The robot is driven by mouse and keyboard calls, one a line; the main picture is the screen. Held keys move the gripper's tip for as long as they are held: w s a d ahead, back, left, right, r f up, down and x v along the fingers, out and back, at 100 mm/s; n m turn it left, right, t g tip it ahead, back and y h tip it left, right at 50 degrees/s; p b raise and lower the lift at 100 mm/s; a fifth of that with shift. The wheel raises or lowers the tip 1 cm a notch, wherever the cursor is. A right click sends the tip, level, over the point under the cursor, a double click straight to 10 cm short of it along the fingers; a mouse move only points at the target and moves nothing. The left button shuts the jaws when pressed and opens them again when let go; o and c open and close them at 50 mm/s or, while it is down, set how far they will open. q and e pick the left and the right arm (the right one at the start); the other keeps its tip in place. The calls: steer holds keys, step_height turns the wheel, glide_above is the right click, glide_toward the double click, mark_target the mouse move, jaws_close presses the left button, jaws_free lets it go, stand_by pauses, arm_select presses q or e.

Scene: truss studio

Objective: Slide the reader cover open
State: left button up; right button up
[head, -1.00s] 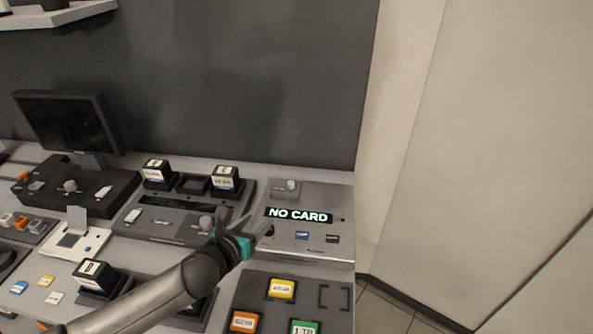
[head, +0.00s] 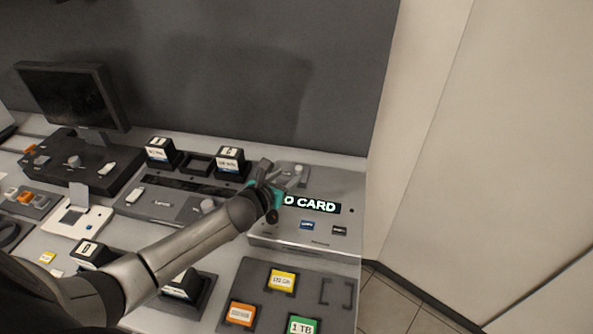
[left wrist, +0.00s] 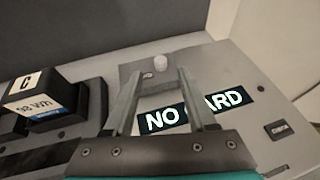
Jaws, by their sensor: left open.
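The reader (head: 330,185) is a light grey box with a lit display (head: 318,205) that reads NO CARD. Its cover is a small darker grey plate (left wrist: 153,87) behind the display, with a pale round knob (left wrist: 160,62) standing on it. My left gripper (head: 283,170) is open and empty above the cover. In the left wrist view its two fingers (left wrist: 159,75) point toward the cover, one on each side of the knob. I cannot tell how far they are above it. My right gripper is not in view.
Black battery blocks (head: 230,160) stand in a charger left of the reader. A dark tray with coloured cards (head: 283,280) lies in front of it. A monitor (head: 72,97) is at the far left. A dark wall panel (head: 320,80) rises behind the reader.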

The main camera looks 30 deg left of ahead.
mark_target(298, 168)
arm_select(q)
steer(key=b+x, duration=0.1)
steer(key=x, duration=0.4)
steer(key=shift+w+f, duration=0.15)
steer(key=shift+w, duration=0.05)
steer(key=shift+b+x, duration=0.3)
steer(key=shift+x, duration=0.5)
jaws_close()
stand_by(0.8)
